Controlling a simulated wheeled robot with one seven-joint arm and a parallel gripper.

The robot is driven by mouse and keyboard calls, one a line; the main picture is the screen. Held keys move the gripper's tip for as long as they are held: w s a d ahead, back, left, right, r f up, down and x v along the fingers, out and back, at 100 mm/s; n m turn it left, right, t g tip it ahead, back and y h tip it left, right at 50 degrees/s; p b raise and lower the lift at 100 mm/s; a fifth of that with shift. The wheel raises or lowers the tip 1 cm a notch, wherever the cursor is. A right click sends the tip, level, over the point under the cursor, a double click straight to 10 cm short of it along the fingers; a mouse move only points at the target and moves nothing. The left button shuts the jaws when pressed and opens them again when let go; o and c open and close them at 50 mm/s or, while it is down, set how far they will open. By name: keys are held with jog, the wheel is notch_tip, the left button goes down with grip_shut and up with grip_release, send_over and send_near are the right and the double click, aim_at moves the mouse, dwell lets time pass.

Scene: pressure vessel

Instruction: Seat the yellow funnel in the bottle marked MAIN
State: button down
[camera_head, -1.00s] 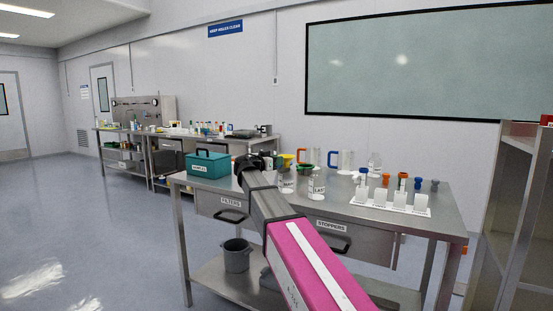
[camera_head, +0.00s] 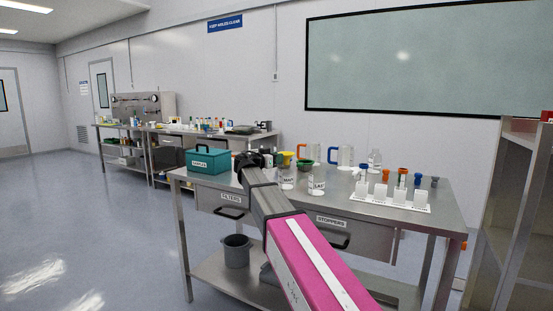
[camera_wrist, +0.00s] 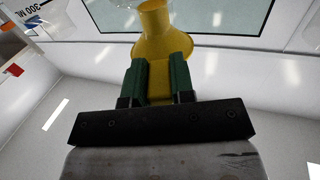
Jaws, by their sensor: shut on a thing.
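The yellow funnel (camera_wrist: 160,48) is held between the green fingertips of my gripper (camera_wrist: 157,80) in the wrist view. In the head view the funnel (camera_head: 286,156) shows at the tip of my gripper (camera_head: 270,160), level with the top of the bottle marked MAIN (camera_head: 287,182). The MAIN bottle is clear and stands upright on the steel table. I cannot tell whether the funnel's stem is in its neck or only above or behind it. A second clear labelled bottle (camera_head: 317,186) stands to its right.
A green funnel (camera_head: 305,165) is near the second bottle. The steel table (camera_head: 440,205) is clear at front right.

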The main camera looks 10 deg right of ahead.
jog(key=shift+f, duration=0.1)
dwell(0.3)
jog(key=c, duration=0.9)
grip_release()
jog(key=shift+s, duration=0.1)
jog(key=v, duration=1)
jog(key=shift+s+a, duration=0.15)
jog(key=shift+a, duration=0.15)
jog(key=shift+a, duration=0.1)
